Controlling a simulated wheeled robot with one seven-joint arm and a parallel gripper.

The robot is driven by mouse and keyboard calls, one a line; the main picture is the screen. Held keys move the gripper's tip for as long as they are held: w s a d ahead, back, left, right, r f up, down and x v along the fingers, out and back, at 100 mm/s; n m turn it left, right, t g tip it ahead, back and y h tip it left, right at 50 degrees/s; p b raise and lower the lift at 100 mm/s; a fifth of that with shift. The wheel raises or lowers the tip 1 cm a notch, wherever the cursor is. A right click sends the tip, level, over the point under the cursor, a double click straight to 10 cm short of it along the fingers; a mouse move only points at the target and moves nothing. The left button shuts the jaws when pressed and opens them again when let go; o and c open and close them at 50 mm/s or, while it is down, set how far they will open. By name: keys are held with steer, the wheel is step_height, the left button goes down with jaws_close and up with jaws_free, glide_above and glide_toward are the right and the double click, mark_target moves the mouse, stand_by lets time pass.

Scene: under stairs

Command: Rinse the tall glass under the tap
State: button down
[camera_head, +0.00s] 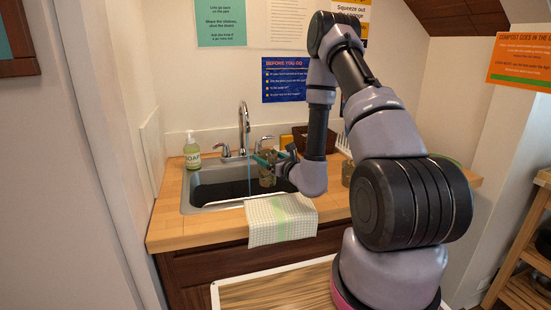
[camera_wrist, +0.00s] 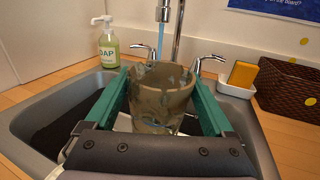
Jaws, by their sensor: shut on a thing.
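My gripper (camera_head: 265,158) is shut on the tall glass (camera_wrist: 162,102), with one green finger on each side of it. The glass is upright, see-through and brownish, with darker smudges on its wall. It also shows over the sink in the head view (camera_head: 267,178). The tap (camera_head: 244,125) is running, and its spout (camera_wrist: 163,10) is beyond the glass in the wrist view. The blue water stream (camera_head: 250,178) falls just left of the glass in the head view. In the wrist view it meets the glass's outline; I cannot tell whether it enters the glass.
The metal sink (camera_head: 188,196) has a dark basin. A soap bottle (camera_head: 192,152) stands at its back left. A yellow sponge (camera_wrist: 242,75) and a brown basket (camera_wrist: 288,88) are at the right. A checked towel (camera_head: 281,222) hangs over the front edge.

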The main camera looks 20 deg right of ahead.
steer(key=shift+s+a+r+n+g+y, duration=0.2)
steer(key=shift+s+a+n+y, duration=0.1)
steer(key=shift+a+y, duration=0.15)
steer(key=shift+s+a+r+n+g+y, duration=0.1)
steer(key=shift+s+a+n+g+y, duration=0.1)
steer(key=shift+s+a+n+y, duration=0.15)
steer(key=w+a+f, duration=0.1)
steer(key=w, duration=0.5)
steer(key=w+a+f, duration=0.1)
steer(key=w+a, duration=0.1)
steer(key=w, duration=0.5)
steer(key=shift+w+f, duration=0.25)
steer(key=shift+f, duration=0.1)
steer(key=shift+d, duration=0.15)
steer(key=shift+w+d, duration=0.15)
steer(key=shift+d, duration=0.25)
steer(key=shift+a, duration=0.1)
steer(key=shift+a, duration=0.5)
steer(key=shift+d, duration=0.15)
steer(key=shift+d, duration=0.45)
